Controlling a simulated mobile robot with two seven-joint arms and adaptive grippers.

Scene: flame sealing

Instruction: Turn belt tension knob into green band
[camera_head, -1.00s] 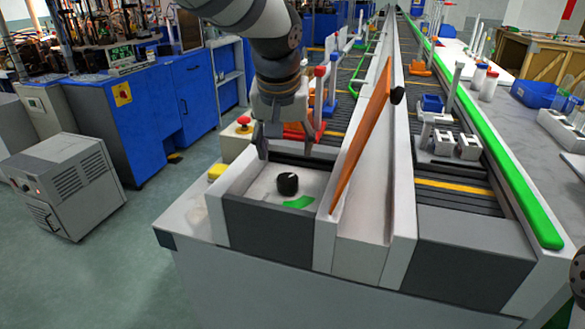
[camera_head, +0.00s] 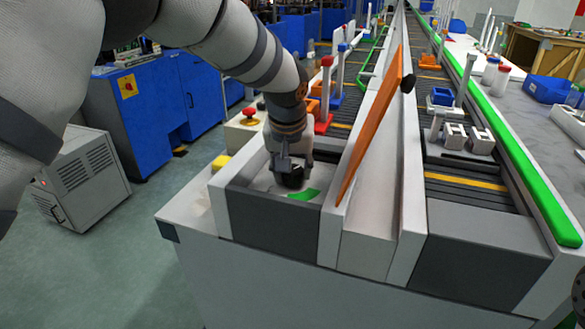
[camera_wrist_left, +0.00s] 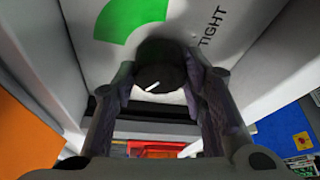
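The black belt tension knob (camera_wrist_left: 160,72) stands on a white panel, with a short white pointer mark on its face. In the left wrist view the mark lies on the side away from the green band (camera_wrist_left: 130,18), which is a curved patch on the panel. The word TIGHT is printed beside it. My left gripper (camera_head: 291,178) reaches down over the knob (camera_head: 293,180). In the left wrist view its fingers (camera_wrist_left: 160,80) flank the knob and appear to press on both sides. The green band (camera_head: 304,195) also shows in the head view.
The panel sits in a recess with raised white and dark walls (camera_head: 270,225). A tilted orange plate (camera_head: 372,125) stands close on the right. Conveyor lanes run behind.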

